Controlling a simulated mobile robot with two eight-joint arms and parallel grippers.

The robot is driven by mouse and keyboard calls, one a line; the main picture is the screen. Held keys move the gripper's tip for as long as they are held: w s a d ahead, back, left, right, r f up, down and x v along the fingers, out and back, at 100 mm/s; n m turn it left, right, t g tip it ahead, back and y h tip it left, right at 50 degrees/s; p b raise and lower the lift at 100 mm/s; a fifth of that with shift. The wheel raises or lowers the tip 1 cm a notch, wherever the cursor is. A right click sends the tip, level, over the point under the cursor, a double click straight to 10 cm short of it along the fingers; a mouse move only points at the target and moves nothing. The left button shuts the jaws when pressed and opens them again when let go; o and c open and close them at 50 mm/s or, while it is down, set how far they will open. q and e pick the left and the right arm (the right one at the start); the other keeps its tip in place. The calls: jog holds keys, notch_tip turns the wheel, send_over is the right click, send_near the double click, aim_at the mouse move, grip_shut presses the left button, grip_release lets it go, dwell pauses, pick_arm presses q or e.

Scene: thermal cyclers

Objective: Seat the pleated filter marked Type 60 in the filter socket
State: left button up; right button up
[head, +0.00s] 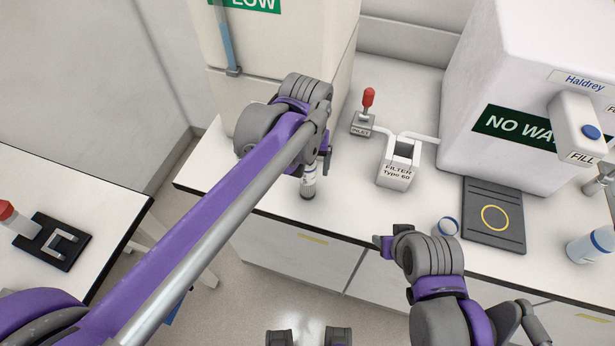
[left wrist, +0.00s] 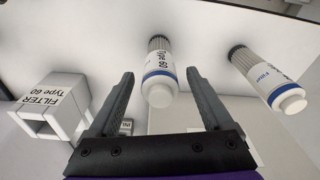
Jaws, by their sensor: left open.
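The Type 60 filter (left wrist: 160,82) is a white cylinder with a blue band and a grey pleated end. In the left wrist view it lies between the two spread fingers of my left gripper (left wrist: 160,74), with a gap on each side. In the head view a filter (head: 309,181) stands upright on the bench below my left gripper (head: 316,165). The filter socket (head: 396,178) is a white block labelled "FILTER Type 60", right of that gripper. It also shows in the left wrist view (left wrist: 70,92). My right gripper (head: 385,246) is at the bench front; its fingers are unclear.
A second filter (left wrist: 267,78) stands beside the first in the left wrist view. A red-handled inlet valve (head: 364,118) is behind the socket. A dark pad (head: 492,238) with a yellow ring and a white jar (head: 590,244) are at right. The bench between filter and socket looks clear.

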pick_arm(q)
jog(key=shift+w+f, duration=0.2)
jog(key=shift+f, duration=1.05)
grip_shut()
